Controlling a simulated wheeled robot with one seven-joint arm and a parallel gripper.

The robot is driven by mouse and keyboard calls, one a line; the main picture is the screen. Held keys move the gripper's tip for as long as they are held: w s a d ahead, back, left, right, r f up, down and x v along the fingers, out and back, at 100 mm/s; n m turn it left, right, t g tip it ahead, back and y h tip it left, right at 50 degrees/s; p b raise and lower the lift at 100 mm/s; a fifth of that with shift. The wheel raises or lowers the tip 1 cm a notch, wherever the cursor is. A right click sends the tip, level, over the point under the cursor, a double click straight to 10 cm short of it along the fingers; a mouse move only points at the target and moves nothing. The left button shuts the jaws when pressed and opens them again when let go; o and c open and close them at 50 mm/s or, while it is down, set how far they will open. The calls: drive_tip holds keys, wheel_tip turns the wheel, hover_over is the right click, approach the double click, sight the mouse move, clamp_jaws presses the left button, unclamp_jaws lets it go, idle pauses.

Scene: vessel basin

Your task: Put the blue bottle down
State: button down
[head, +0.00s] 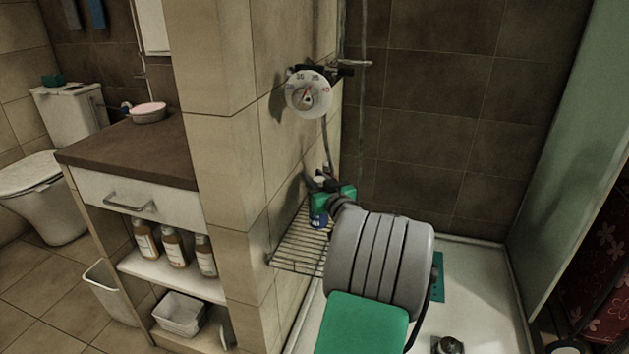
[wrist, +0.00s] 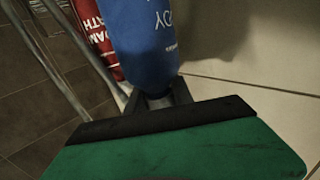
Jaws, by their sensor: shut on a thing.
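The blue bottle (wrist: 143,45) with white lettering fills the top middle of the wrist view. My gripper (wrist: 160,98) is shut on it. In the head view only a small blue part of the bottle (head: 319,219) shows beside my gripper (head: 322,184), over the wire shelf (head: 298,255) on the tiled wall. My arm and the green part of my gripper hide much of it. I cannot tell whether the bottle's base touches the shelf.
A red bottle (wrist: 97,38) with white lettering is close behind the blue one in the wrist view. A round dial (head: 308,94) sticks out of the wall above the shelf. The shelf's visible front part is bare. A pale shower panel (head: 575,130) stands at right.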

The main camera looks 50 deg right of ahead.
drive_tip(key=c, duration=1.1)
unclamp_jaws()
drive_tip(key=shift+f, duration=0.1)
drive_tip(key=shift+r+p, duration=0.35)
drive_tip(key=shift+p, duration=0.05)
drive_tip(key=v, duration=1.2)
drive_tip(key=shift+f+p, duration=0.2)
drive_tip(key=shift+p, duration=0.2)
